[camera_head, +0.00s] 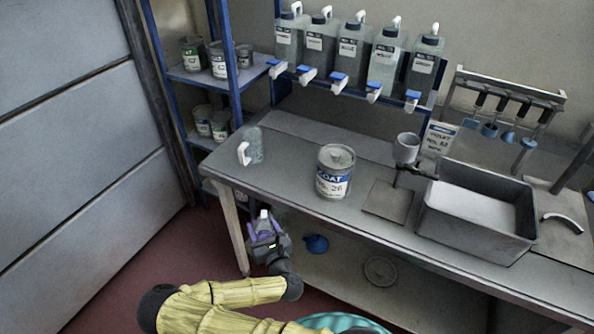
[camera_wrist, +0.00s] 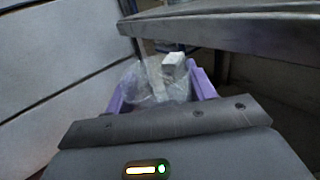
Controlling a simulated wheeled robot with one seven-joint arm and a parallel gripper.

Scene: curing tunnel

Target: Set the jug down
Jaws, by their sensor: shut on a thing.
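My gripper (camera_head: 265,222) is in front of the bench's left end, below the level of its top. Its purple fingers are shut on a clear jug with a white handle block (camera_head: 264,213). In the wrist view the clear body of the jug (camera_wrist: 150,85) shows between the fingers, with the white block (camera_wrist: 174,66) at its upper right. The jug's lower part is hidden by the gripper. The bench (camera_head: 280,200) has a grey metal top; its edge (camera_wrist: 220,30) shows above and right of the jug in the wrist view. The jug is clear of the bench top.
Another clear vessel (camera_head: 256,147) with a white handle stands at the bench's left end. Right of it are a labelled paint can (camera_head: 335,178), a square plate (camera_head: 388,203), a cup on a stand (camera_head: 406,148) and a grey tray (camera_head: 470,240). Bottles line the back.

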